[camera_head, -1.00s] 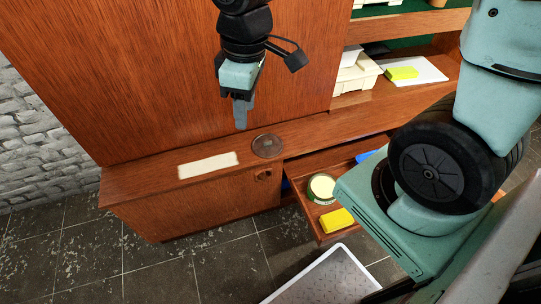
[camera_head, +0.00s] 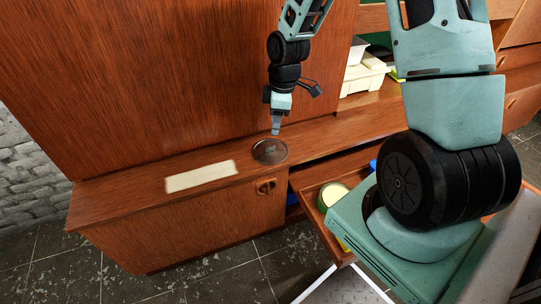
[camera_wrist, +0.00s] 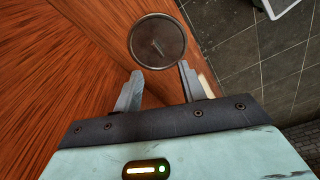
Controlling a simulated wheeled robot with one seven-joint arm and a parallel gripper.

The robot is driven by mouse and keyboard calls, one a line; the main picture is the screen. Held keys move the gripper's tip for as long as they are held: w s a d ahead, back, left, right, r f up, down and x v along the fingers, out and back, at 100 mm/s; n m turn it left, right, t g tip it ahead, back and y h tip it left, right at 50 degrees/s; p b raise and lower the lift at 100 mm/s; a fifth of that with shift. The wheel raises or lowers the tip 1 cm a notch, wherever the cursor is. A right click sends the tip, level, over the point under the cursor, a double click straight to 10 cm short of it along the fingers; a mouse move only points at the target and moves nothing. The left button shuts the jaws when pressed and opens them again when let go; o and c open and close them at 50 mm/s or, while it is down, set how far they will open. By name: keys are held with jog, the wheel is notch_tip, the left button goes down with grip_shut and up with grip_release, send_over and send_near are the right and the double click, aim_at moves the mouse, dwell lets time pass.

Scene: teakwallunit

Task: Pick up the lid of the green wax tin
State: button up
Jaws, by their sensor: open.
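The lid (camera_head: 270,151) is a dark, round disc lying flat on the wooden ledge, near its front edge. In the wrist view the lid (camera_wrist: 157,41) lies beyond my fingertips, roughly in line with the gap between them, with a small mark at its middle. My gripper (camera_head: 276,131) is above the ledge, just behind the lid in the head view. In the wrist view my gripper (camera_wrist: 160,75) has its two fingers apart with nothing between them. The green tin (camera_head: 333,195), with pale wax, stands in the open drawer, partly hidden by my own body.
A pale cloth or sheet (camera_head: 201,176) lies on the ledge left of the lid. The open drawer (camera_head: 309,222) sticks out below the ledge. The tall wooden panel (camera_head: 165,75) rises behind the ledge. Cream trays (camera_head: 364,75) stand on the shelf at right.

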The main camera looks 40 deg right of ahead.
aim_at(271, 146)
jog(key=f+b, duration=0.1)
jog(key=f, duration=0.2)
jog(key=f+b, duration=0.1)
jog(key=f, duration=0.2)
jog(key=w+f+b, duration=0.1)
jog(key=f, duration=0.2)
jog(key=shift+a+f, duration=0.1)
jog(key=shift+a, duration=0.3)
grip_shut()
